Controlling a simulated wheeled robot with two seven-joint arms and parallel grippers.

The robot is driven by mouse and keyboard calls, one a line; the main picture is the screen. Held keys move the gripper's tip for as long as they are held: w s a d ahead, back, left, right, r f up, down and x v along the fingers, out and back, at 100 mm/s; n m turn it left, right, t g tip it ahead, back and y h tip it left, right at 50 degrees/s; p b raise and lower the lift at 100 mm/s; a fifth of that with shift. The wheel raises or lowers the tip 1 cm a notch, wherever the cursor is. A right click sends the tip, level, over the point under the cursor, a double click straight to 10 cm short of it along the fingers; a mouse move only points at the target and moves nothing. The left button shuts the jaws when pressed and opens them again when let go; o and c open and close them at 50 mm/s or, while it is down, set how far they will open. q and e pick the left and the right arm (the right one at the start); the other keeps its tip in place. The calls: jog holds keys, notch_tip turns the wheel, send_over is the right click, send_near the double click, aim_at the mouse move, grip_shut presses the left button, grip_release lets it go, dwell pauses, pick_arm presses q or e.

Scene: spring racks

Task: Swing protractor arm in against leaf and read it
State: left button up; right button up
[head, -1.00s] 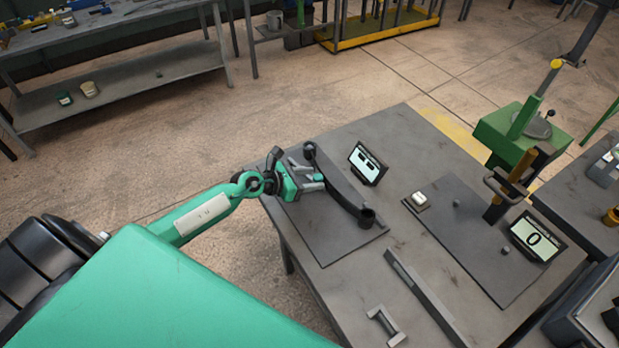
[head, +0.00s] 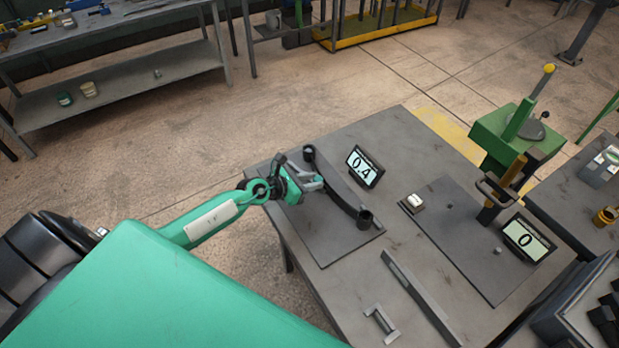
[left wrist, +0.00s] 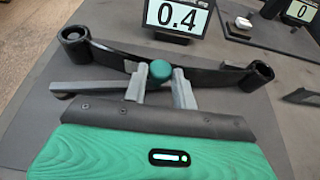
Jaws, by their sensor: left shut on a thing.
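The dark curved leaf (head: 337,186) lies on a dark plate, with a round eye at each end; it also shows in the left wrist view (left wrist: 110,58). The display (head: 364,167) behind it reads 0.4, clearly so in the left wrist view (left wrist: 178,17). My left gripper (head: 314,182) is shut on the teal knob (left wrist: 160,70) of the protractor arm (left wrist: 85,86). The grey arm runs left from the knob, close to the leaf. Whether it touches the leaf I cannot tell. My right gripper is in neither view.
A second plate to the right carries a lever fixture (head: 503,190), a small white-topped block (head: 412,202) and a display (head: 528,239) reading 0. A long grey bar (head: 417,297) and a small grey bracket (head: 381,323) lie on the table's near side.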

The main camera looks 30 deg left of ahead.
pick_arm(q)
jog(key=shift+w+r, duration=0.1)
jog(key=o, duration=0.6)
jog(key=shift+b+v, duration=1.3)
jog(key=shift+v, duration=5.55)
